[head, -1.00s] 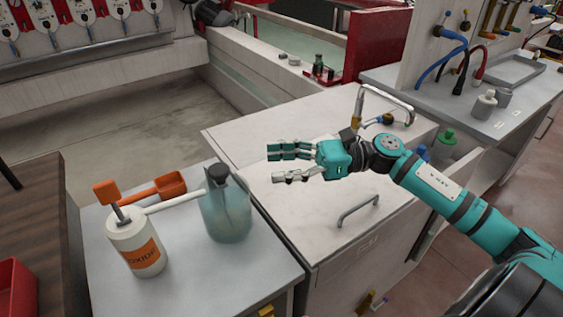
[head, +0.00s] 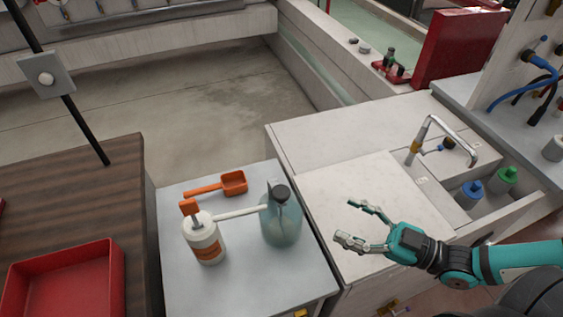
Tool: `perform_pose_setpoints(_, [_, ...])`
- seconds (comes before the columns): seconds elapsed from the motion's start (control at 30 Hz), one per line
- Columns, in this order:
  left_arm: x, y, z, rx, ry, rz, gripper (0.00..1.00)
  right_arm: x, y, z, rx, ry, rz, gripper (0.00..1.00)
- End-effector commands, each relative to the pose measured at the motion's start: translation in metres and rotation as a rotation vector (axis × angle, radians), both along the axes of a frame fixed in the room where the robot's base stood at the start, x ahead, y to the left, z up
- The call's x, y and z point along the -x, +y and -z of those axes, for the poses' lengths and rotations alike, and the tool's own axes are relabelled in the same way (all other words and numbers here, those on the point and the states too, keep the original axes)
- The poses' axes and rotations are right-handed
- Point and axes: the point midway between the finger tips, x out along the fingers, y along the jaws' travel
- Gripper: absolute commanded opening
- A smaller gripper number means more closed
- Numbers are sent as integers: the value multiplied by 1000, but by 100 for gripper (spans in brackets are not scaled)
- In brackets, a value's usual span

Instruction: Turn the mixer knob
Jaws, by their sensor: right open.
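A curved metal faucet (head: 432,130) stands at the back of the white counter (head: 335,125). My left gripper is not in view.
A red tray (head: 70,280) is at the left.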

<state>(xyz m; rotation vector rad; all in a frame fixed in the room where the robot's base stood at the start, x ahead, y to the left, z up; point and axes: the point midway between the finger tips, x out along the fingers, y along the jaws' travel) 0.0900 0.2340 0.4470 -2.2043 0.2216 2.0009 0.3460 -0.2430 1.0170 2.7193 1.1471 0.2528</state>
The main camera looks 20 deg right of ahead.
Motion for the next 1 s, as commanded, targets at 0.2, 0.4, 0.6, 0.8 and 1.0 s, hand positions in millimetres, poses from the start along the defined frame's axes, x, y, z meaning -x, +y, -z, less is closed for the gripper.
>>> perform_pose_setpoints(0.2, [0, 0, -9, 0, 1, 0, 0, 9, -5, 12, -110, 232, 56, 61])
perform_pose_setpoints(0.4, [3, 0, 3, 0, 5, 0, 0, -12, 14, 13, -114, 223, 56, 61])
perform_pose_setpoints(0.6, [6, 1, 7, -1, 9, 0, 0, -42, 39, 11, -114, 220, 57, 61])
perform_pose_setpoints(0.8, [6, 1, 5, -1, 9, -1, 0, -70, 66, 9, -113, 220, 56, 61])
perform_pose_setpoints(1.0, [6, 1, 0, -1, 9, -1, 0, -97, 92, 9, -111, 222, 53, 61])
